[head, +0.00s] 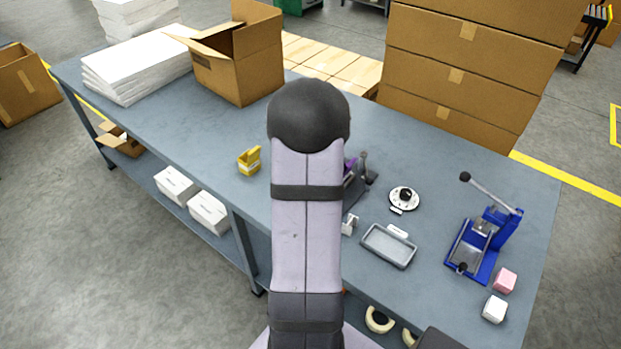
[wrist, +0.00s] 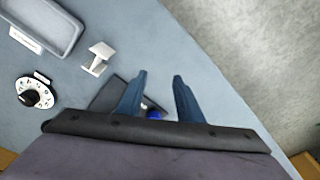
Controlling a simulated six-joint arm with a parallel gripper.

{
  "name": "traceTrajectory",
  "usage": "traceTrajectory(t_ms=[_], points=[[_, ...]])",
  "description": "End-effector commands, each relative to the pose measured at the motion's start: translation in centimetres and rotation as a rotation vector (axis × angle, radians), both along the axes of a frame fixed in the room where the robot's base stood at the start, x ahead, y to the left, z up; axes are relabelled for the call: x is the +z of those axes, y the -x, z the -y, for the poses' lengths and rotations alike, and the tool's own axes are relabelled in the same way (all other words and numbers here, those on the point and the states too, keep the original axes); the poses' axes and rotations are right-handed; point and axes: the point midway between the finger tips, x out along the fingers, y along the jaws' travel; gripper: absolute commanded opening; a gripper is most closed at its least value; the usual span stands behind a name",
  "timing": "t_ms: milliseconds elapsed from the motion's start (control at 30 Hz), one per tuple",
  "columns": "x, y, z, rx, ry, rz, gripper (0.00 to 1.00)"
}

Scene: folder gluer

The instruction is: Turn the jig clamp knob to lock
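A round white dial with a black knob (head: 405,194) lies on the table right of my arm; it also shows at the left of the wrist view (wrist: 34,93). Its marks are too small to read. A purple device with a dark lever (head: 361,170) stands partly hidden behind my arm. In the wrist view, a dark plate (wrist: 108,97) and a small blue part (wrist: 153,114) show near my gripper (wrist: 161,75). I cannot tell which knob is the jig clamp's. My gripper is open and empty above the table, its fingers apart; my arm hides it in the head view.
A grey tray (head: 388,246) and a small white holder (head: 349,224) are near the dial. A blue lever press (head: 484,240) and pink (head: 505,280) and white (head: 494,309) blocks stand at right. A yellow dispenser (head: 249,160) and open carton (head: 245,65) are left. The table edge (wrist: 215,75) is near my gripper.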

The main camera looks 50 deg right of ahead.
Motion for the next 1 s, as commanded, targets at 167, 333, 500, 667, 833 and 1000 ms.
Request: traceTrajectory(t_ms=[167,333,500,667,833,1000], points=[[3.4,-4.7,6.5,0.020,0.199,0.134,0.33],[3.8,-5.4,7.4,0.032,0.243,0.160,0.33],[3.5,-5.4,7.5,0.036,0.243,0.158,0.33],[2.6,-5.6,7.8,0.035,0.241,0.157,0.33],[0.8,-6.1,8.3,0.035,0.240,0.156,0.33],[-1.0,-6.5,8.8,0.035,0.239,0.157,0.33]])
